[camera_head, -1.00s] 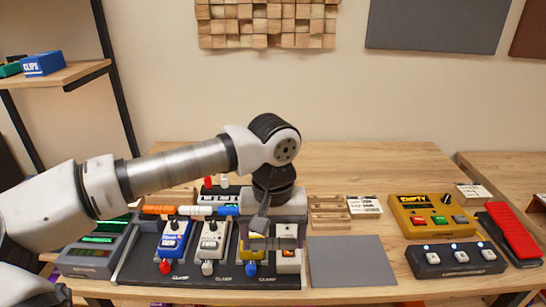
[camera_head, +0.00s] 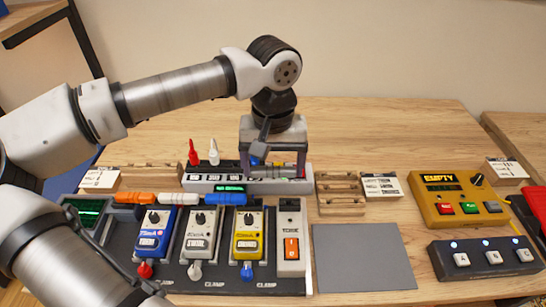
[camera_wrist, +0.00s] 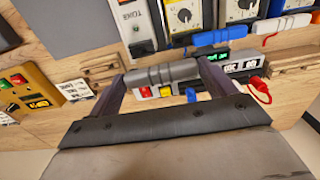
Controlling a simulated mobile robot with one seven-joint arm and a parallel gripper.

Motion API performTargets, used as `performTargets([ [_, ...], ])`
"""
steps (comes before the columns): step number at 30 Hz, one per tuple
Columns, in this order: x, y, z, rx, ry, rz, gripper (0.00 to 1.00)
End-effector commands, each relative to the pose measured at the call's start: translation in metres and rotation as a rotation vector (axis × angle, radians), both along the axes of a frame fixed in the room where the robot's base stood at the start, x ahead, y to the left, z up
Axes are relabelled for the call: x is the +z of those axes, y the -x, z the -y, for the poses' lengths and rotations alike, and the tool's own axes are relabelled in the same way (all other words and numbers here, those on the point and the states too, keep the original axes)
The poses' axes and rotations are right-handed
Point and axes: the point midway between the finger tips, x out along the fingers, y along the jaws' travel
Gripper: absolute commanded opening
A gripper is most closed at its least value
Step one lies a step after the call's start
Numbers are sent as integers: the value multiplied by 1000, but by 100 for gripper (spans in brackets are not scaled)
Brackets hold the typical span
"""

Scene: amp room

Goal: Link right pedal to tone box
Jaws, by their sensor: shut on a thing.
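The right pedal (camera_head: 248,236) is yellow, with a blue plug at its front, and stands on the dark board. The tone box (camera_head: 290,243) is white with an orange switch, just right of it. My gripper (camera_head: 275,172) is above and behind them, near the rear power unit. In the wrist view my gripper (camera_wrist: 165,80) is shut on a grey cylindrical link (camera_wrist: 160,74), held crosswise between the fingers. The tone box (camera_wrist: 138,24) and yellow pedal (camera_wrist: 184,16) lie beyond it there. No link shows across the pedal and tone box tops.
Orange (camera_head: 134,198), white (camera_head: 178,199) and blue (camera_head: 216,199) links lie behind the pedals. Red (camera_head: 193,152) and white (camera_head: 213,152) plugs stand upright on the power unit (camera_head: 205,179). A grey mat (camera_head: 362,257) is clear. An empty wooden rack (camera_head: 340,193) stands behind it.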

Motion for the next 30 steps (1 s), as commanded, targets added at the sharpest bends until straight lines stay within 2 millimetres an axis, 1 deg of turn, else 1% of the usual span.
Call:
performTargets([
  [18, -59, 0, 0, 0, 0, 0, 60],
  [23, -65, 0, 0, 0, 0, 0, 60],
  [30, -65, 0, 0, 0, -1, 0, 60],
])
